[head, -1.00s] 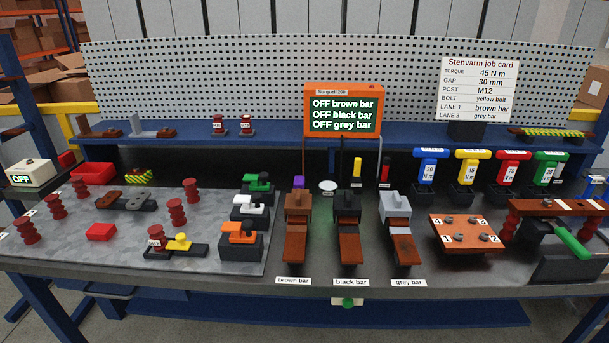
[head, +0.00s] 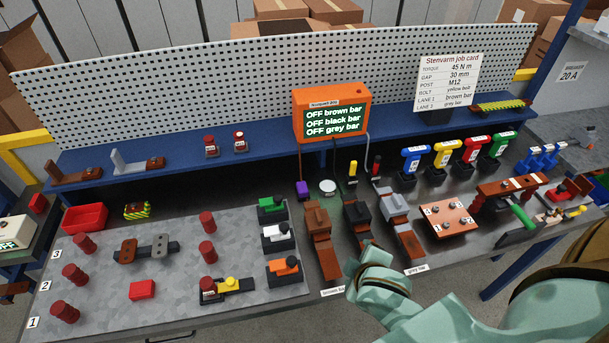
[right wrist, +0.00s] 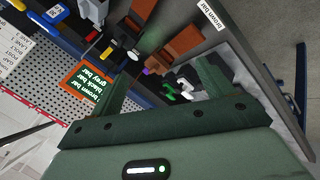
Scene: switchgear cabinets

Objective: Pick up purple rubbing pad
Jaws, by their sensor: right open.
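The small purple pad (head: 303,190) stands on the dark bench top behind the brown bar's block, left of a white round dish. In the right wrist view a small bit of purple (right wrist: 147,71) shows between my fingers, partly hidden by brown parts. My right gripper (head: 368,268) is over the front of the bench near the black bar, in front and to the right of the pad and well apart from it. In the right wrist view my right gripper (right wrist: 165,82) is open and empty. My left gripper is out of view.
The brown bar block (head: 318,222) stands between the bench front and the pad. The white dish (head: 327,187), yellow-topped tool (head: 353,170) and orange display (head: 331,112) are close by. A grey mat (head: 180,265) with red posts lies left.

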